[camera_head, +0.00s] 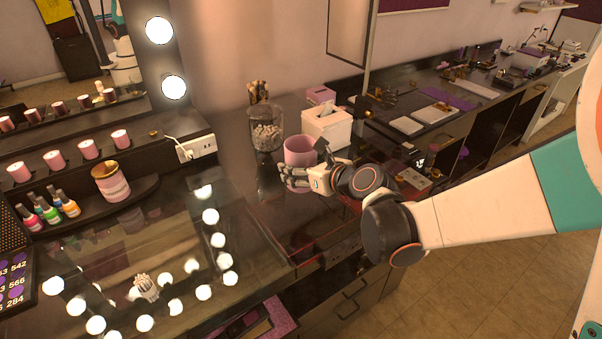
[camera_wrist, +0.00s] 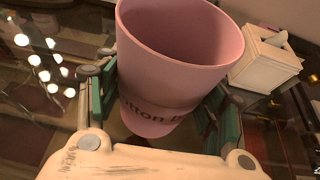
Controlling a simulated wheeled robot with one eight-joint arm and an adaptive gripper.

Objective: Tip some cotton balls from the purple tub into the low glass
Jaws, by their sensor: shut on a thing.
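The purple tub (camera_head: 299,150), pinkish with dark lettering, stands about upright at my gripper (camera_head: 297,176) on the dark counter. In the wrist view the tub (camera_wrist: 168,85) sits between my fingers, which are shut on its sides. I see its open mouth and inner wall; its floor and any cotton balls are hidden. I cannot tell whether its base touches the counter. A clear glass vessel (camera_head: 265,128) with small pale pieces in it stands behind and left of the tub. I cannot tell which is the low glass.
A white tissue box (camera_head: 326,128) stands close behind the tub on the right; it also shows in the wrist view (camera_wrist: 265,62). Brushes (camera_head: 258,92) rise behind the glass vessel. A striped pot (camera_head: 111,182) and nail polish bottles (camera_head: 50,207) stand left. The counter left of my gripper is mostly clear.

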